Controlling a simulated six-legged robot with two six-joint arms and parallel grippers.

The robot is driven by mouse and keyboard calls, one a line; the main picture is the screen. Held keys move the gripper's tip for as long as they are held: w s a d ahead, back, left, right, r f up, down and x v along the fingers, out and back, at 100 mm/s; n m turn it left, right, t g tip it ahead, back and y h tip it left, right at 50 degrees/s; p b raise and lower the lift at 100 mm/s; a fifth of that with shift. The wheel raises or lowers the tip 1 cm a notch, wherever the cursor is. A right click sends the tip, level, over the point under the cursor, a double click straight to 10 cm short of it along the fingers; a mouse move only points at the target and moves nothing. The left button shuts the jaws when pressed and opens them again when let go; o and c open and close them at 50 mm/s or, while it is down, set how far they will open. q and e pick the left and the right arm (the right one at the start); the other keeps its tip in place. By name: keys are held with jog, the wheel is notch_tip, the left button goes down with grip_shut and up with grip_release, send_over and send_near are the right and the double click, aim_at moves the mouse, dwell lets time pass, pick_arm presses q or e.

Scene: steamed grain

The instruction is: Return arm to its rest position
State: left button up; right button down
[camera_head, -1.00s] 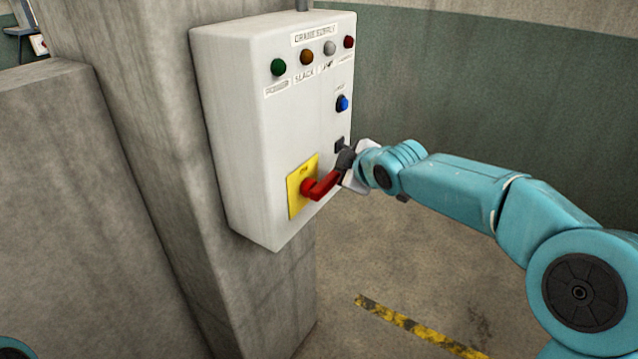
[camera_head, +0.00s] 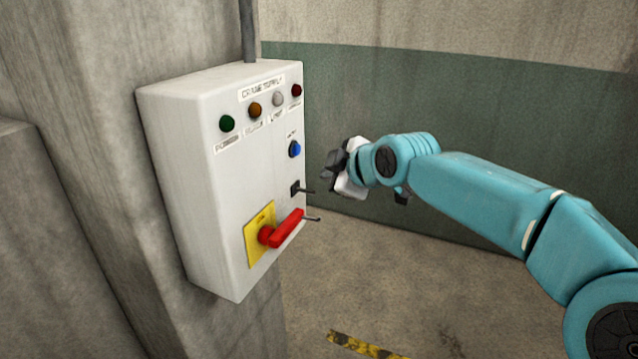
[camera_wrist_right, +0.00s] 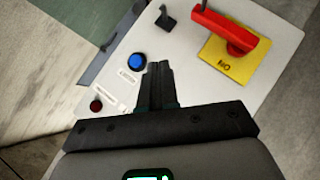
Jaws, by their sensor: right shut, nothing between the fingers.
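My right gripper (camera_head: 330,172) is shut and empty, held in the air to the right of a white control box (camera_head: 185,190) and apart from it. In the right wrist view the closed fingers (camera_wrist_right: 158,85) stand in front of the box face, near the blue button (camera_wrist_right: 137,62). The red handle (camera_head: 287,229) sits on a yellow plate (camera_head: 254,250) low on the box and points right and slightly up. It also shows in the right wrist view (camera_wrist_right: 222,27), where the plate (camera_wrist_right: 232,62) reads "ON". My left gripper is not in view.
The box hangs on a concrete pillar (camera_head: 110,120). It carries several round lamps, a blue button (camera_head: 294,149) and a small black switch (camera_head: 295,188). A green-banded wall (camera_head: 480,130) stands behind. The floor (camera_head: 400,275) to the right looks open, with a yellow-black stripe (camera_head: 365,346).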

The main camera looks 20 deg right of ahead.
jog(key=shift+s+r, duration=0.2)
jog(key=shift+w+d, duration=0.1)
jog(key=s+a+f+m+g+y, duration=0.1)
jog(key=s+a+f+m+g, duration=0.15)
jog(key=f, duration=0.85)
jog(key=s+a+f+m+g, duration=0.1)
jog(key=a+f, duration=0.3)
jog(key=f, duration=0.7)
jog(key=s+a+f+m+g+y, duration=0.1)
jog(key=a+f+m+g, duration=0.15)
jog(key=f, duration=0.85)
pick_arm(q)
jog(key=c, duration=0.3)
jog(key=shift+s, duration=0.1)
pick_arm(e)
jog(key=s+a+f+m+g, duration=0.2)
jog(key=s+a+f+m, duration=0.1)
jog(key=s+f, duration=0.6)
jog(key=s+a+f+m+g, duration=0.3)
jog(key=s+f, duration=0.7)
jog(key=s, duration=0.7)
jog(key=shift+s+a+m+y, duration=0.4)
jog(key=shift+a+m, duration=0.05)
jog(key=shift+m, duration=0.45)
